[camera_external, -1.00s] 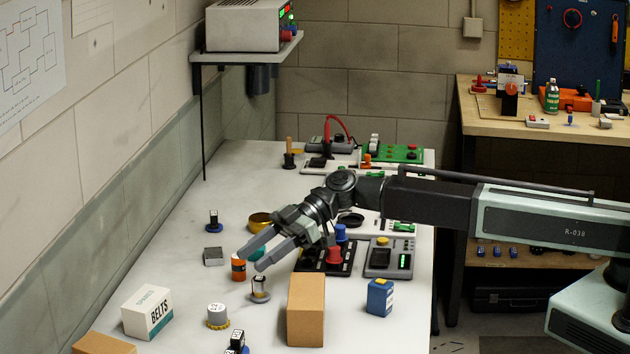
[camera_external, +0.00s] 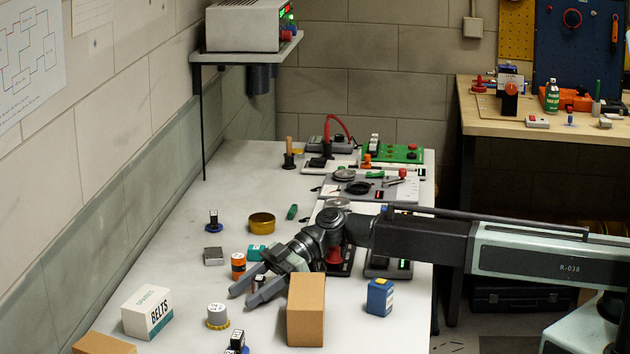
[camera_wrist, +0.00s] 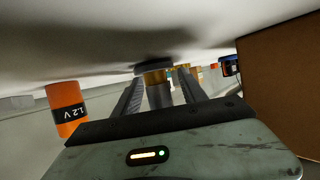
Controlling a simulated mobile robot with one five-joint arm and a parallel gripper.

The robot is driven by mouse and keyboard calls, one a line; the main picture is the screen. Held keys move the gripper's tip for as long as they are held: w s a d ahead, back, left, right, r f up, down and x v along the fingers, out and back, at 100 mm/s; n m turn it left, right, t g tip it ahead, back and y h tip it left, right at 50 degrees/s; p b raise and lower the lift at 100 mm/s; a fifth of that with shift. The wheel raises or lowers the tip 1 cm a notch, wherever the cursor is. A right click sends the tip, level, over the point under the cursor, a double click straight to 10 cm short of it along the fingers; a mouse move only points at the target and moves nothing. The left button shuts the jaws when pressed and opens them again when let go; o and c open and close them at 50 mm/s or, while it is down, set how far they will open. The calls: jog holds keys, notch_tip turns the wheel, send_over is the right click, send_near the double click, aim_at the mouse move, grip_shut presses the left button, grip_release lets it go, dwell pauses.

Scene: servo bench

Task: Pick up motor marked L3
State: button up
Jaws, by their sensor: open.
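A small silver and brownish cylinder (camera_wrist: 158,94), likely a motor, stands on a dark round base between my fingers in the wrist view. In the external view only a bit of it (camera_external: 258,282) shows between the fingers, and I cannot read a mark on it. My gripper (camera_external: 243,297) is open and low over the bench, with one finger on each side of this cylinder. The wrist view shows a gap beside it, so the fingers (camera_wrist: 162,76) are not closed on it. A silver cylinder with a yellow base (camera_external: 217,314) stands nearer the camera, its mark unclear.
A cardboard box (camera_external: 305,312) stands close right of my gripper. An orange cylinder (camera_external: 238,267) is just behind the fingers.

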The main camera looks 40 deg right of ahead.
grip_shut()
notch_tip(320, 180, up, 10)
jog(key=p, duration=1)
